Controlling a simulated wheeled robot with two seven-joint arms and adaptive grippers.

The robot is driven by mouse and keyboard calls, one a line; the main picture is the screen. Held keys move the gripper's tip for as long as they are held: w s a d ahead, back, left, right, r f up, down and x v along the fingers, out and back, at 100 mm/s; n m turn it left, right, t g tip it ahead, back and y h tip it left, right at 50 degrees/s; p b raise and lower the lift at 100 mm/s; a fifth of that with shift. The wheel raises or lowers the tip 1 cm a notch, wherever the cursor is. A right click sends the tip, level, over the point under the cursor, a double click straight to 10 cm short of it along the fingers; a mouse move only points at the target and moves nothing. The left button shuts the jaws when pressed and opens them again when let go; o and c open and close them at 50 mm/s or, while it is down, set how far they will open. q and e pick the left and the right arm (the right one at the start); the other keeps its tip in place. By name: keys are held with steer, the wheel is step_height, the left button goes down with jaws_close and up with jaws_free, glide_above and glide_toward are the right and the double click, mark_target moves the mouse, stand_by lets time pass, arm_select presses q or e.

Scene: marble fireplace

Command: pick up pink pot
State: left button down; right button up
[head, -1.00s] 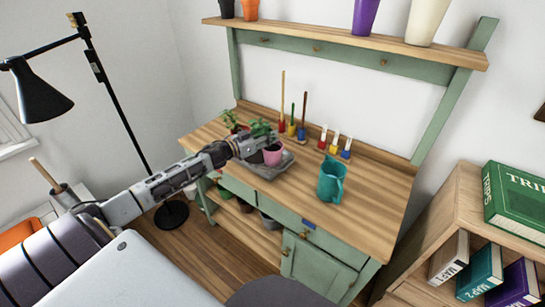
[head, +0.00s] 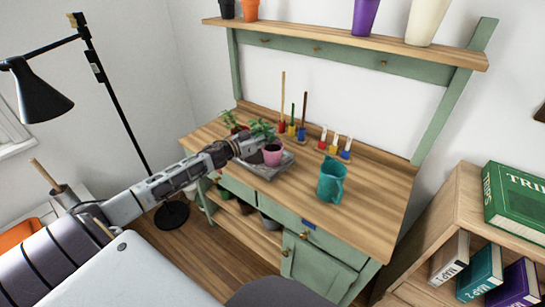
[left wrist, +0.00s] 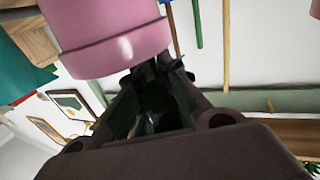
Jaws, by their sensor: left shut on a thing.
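The pink pot (head: 272,156), with dark soil in its top, is at the grey tray (head: 266,172) on the wooden bench. My left gripper (head: 259,147) reaches in from the left and is shut on the pot at its rim. In the left wrist view the pink pot (left wrist: 105,35) fills the upper left, its rim against the dark fingertips (left wrist: 165,68). I cannot tell whether the pot's base touches the tray. My right gripper is not in view.
A green plant (head: 262,131) is just behind my gripper, and another potted plant (head: 231,119) is farther left. A teal jug (head: 331,180) stands to the right. Small tools (head: 291,126) and colored brushes (head: 334,145) stand at the back.

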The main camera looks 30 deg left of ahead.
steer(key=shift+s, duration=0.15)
arm_select(q)
steer(key=shift+r, duration=0.1)
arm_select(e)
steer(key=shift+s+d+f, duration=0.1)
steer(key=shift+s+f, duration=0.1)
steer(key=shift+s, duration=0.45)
arm_select(q)
steer(key=shift+r, duration=0.1)
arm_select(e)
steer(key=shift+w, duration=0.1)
